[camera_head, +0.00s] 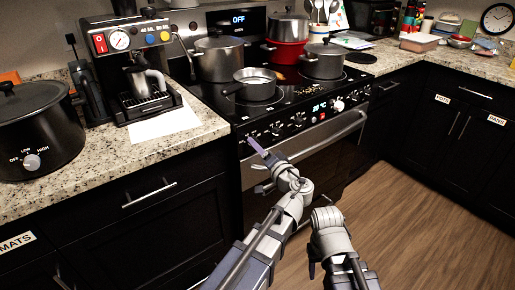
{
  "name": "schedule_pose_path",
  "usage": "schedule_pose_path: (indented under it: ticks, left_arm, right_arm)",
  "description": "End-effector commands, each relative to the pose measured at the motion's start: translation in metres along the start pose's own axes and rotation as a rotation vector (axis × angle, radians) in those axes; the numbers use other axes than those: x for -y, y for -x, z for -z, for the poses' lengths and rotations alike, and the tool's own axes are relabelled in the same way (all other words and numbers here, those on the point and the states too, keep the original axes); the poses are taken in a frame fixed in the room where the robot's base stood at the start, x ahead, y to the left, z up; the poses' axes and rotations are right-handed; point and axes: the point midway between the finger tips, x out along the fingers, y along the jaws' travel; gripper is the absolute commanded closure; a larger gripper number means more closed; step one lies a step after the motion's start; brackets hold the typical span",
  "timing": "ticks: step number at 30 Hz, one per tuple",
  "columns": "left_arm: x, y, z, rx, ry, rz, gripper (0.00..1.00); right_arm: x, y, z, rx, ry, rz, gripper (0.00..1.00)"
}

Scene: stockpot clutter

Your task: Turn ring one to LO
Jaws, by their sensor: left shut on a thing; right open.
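The black stove (310,105) has a front panel with a row of knobs and a small red-lit display (319,107). My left gripper (257,146) reaches up to the left end of this panel. It is shut on the leftmost knob, which its fingers mostly hide. The knob's ring and its marks are too small to read. Other control knobs (298,120) show further right, and a pale knob (338,106) sits right of the display. My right gripper (328,218) is open and empty, low in front of the stove; its fingertips are hard to make out.
Pots stand on the cooktop, among them a small saucepan (256,84) near the front left and a red pot (285,52) behind. The oven handle (330,133) juts out below the panel. A slow cooker (35,128) and coffee machine (132,68) stand left. The wooden floor (420,210) is clear.

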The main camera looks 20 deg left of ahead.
Motion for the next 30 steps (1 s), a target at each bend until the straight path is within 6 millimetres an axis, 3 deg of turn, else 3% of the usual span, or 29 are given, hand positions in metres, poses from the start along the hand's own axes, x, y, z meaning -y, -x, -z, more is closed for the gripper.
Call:
schedule_pose_path:
  ticks: [30]
  left_arm:
    - [0.000, 0.000, 0.002, 0.046, -0.679, -0.070, 1.00]
  right_arm:
    - [-0.002, 0.018, -0.001, 0.000, 0.000, 0.000, 0.50]
